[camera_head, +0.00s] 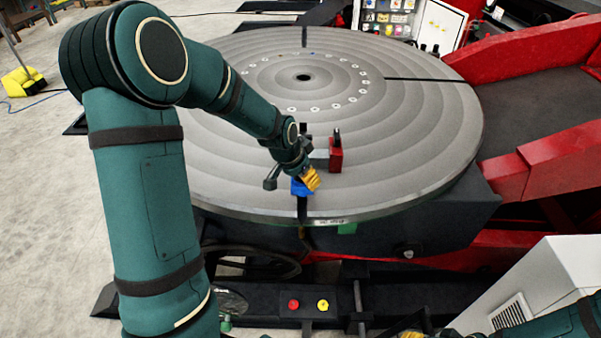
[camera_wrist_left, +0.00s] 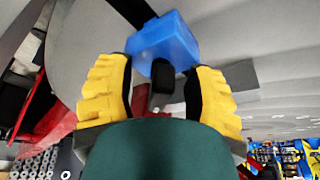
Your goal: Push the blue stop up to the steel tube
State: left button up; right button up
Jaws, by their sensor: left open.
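The blue stop (camera_head: 299,188) sits near the front rim of the round grey table, by a dark radial slot. My left gripper (camera_head: 311,180) is right at it. In the left wrist view the blue stop (camera_wrist_left: 165,38) lies just beyond my open yellow fingers, with its black knob between them and gaps at both sides. A light grey piece (camera_head: 320,158), probably the steel tube, shows behind the gripper, beside a red block (camera_head: 335,155); my arm partly hides it. Yellow tips of my right gripper (camera_head: 411,334) show at the bottom edge, mostly cut off.
The round table (camera_head: 420,130) is otherwise mostly bare, with a ring of holes around its centre. Red positioner arms (camera_head: 530,55) rise at the right. A panel with red and yellow buttons (camera_head: 308,305) stands below the front rim.

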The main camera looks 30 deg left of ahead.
pick_arm(q)
grip_shut()
dwell(0.3)
jog(key=shift+w+a, duration=0.1)
jog(key=shift+s+d+f, duration=0.1)
jog(key=shift+s+d, duration=0.1)
jog(key=shift+s, duration=0.1)
dwell(0.7)
jog(key=shift+s+a+n+y, duration=0.15)
jog(key=shift+n+y, duration=0.15)
jog(key=shift+n, duration=0.3)
dwell(0.5)
jog(key=shift+s+f, duration=0.1)
jog(key=shift+s, duration=0.05)
dwell(0.9)
jog(key=shift+d+n, duration=0.2)
jog(key=shift+n, duration=0.2)
